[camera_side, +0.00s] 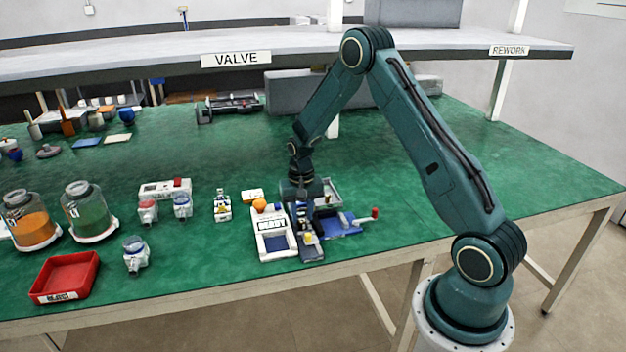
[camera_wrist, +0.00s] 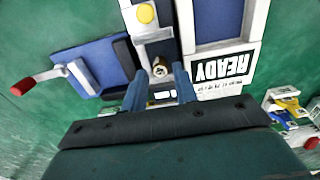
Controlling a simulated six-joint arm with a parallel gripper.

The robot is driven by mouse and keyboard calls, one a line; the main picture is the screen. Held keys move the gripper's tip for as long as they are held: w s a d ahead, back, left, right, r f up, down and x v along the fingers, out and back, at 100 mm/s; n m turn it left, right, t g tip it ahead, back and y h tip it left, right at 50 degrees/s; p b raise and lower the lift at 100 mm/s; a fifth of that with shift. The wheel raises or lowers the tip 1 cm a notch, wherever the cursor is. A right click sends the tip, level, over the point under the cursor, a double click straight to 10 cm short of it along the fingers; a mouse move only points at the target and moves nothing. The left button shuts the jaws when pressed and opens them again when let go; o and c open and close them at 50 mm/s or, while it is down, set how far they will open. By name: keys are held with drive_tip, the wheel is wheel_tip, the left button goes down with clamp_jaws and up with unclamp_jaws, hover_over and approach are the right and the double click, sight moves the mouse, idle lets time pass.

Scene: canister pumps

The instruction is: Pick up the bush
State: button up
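A small metal ring-shaped part with a dark hole (camera_wrist: 160,69), which looks like the bush, sits on a light block in the wrist view. My gripper (camera_wrist: 160,84) has its two blue fingers apart, one on each side just in front of this part. The fingers point down at the block, and I cannot tell whether they touch the part. In the side view my gripper (camera_side: 302,218) is low over the fixtures beside the READY tray (camera_side: 262,247), and the part is hidden there. A yellow round piece (camera_wrist: 145,13) sits farther along the same block.
A blue fixture with a red-tipped crank (camera_wrist: 85,68) stands left of the fingers in the wrist view. A red bin (camera_side: 64,276), jars and small pumps stand left. The green bench right of the fixtures is clear.

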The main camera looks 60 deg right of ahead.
drive_tip(key=shift+f, duration=0.95)
drive_tip(key=shift+c, duration=0.2)
clamp_jaws()
